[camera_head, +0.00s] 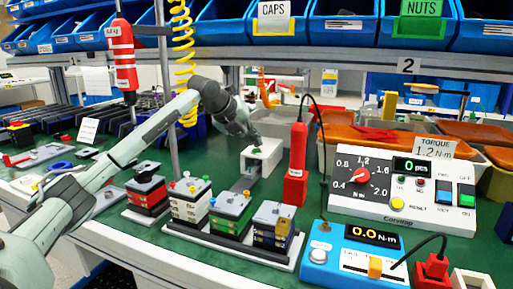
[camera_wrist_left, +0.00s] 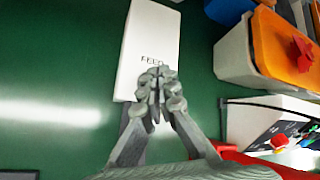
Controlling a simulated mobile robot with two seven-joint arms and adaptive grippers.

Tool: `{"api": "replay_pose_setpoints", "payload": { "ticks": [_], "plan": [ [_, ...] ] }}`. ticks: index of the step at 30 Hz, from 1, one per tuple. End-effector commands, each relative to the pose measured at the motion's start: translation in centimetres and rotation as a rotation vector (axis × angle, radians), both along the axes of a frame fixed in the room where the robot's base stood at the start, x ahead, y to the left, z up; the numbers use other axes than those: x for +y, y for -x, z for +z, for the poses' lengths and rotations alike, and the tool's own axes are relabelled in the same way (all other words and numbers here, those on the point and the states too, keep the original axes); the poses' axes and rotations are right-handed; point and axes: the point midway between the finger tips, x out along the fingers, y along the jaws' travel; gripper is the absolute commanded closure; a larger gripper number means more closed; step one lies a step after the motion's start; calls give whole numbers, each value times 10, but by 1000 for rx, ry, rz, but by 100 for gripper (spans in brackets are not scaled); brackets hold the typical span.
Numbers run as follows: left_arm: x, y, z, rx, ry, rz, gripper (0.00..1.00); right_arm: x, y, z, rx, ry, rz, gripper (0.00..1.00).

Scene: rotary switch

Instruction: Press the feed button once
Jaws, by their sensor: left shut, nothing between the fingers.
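A white box (camera_head: 266,158) stands on the green bench in the middle of the head view. In the left wrist view the same white box (camera_wrist_left: 150,32) carries lettering that reads FEED, partly covered by my fingers. The feed button itself does not show; my fingers may hide it. My left gripper (camera_head: 256,141) is over the white box in the head view, and it also shows in the left wrist view (camera_wrist_left: 157,88), with its fingertips together just below the lettering. It is shut and empty. I cannot tell whether it touches the box. My right gripper is not in view.
A red upright tool (camera_head: 296,165) stands right of the white box. A torque control panel (camera_head: 402,190) and a blue torque meter (camera_head: 355,258) are at the right. Several small assemblies on trays (camera_head: 232,212) stand in front. A yellow coiled hose (camera_head: 184,60) hangs behind my arm.

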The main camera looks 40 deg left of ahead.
Motion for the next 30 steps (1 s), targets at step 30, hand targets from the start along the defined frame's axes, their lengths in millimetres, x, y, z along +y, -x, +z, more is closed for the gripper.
{"api": "replay_pose_setpoints", "payload": {
  "ticks": [30],
  "plan": [
    [0,0,57,-1,-1,1,100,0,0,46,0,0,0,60]
  ]
}}
